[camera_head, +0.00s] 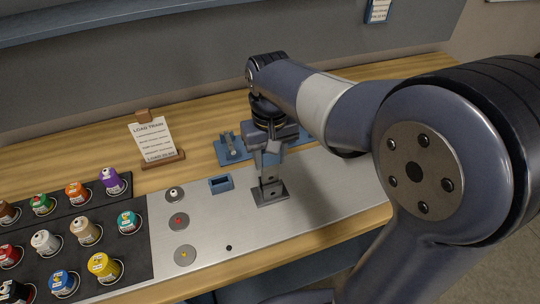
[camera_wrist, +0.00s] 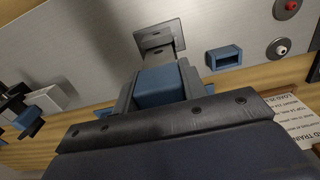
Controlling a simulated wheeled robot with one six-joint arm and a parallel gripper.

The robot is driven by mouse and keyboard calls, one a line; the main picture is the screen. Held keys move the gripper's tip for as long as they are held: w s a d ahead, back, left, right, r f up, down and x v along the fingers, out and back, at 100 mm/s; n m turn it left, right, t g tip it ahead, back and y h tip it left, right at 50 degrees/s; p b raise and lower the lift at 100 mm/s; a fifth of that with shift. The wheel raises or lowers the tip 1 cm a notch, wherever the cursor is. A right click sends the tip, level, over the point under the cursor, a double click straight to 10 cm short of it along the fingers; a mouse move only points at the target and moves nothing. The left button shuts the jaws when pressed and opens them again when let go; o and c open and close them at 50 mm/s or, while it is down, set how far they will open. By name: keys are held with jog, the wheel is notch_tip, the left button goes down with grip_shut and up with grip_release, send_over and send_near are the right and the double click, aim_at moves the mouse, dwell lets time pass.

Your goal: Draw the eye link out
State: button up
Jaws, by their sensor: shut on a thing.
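My gripper (camera_head: 268,156) points down over the bare metal plate, above a grey upright fixture (camera_head: 270,190) on a square foot. In the wrist view my gripper (camera_wrist: 158,88) is shut on a blue block (camera_wrist: 160,86), which I take to be the eye link. A grey part below the block lines up with the fixture (camera_wrist: 160,42). The fingers cover the block's sides, and I cannot tell whether it is still seated in the fixture. In the head view the block is mostly hidden by the fingers.
A small blue open socket (camera_head: 221,184) stands left of the fixture. Blue fixtures (camera_head: 230,150) stand behind. The metal plate right of the fixture is bare.

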jog(key=shift+r+p, duration=1.9)
jog(key=shift+r, duration=0.5)
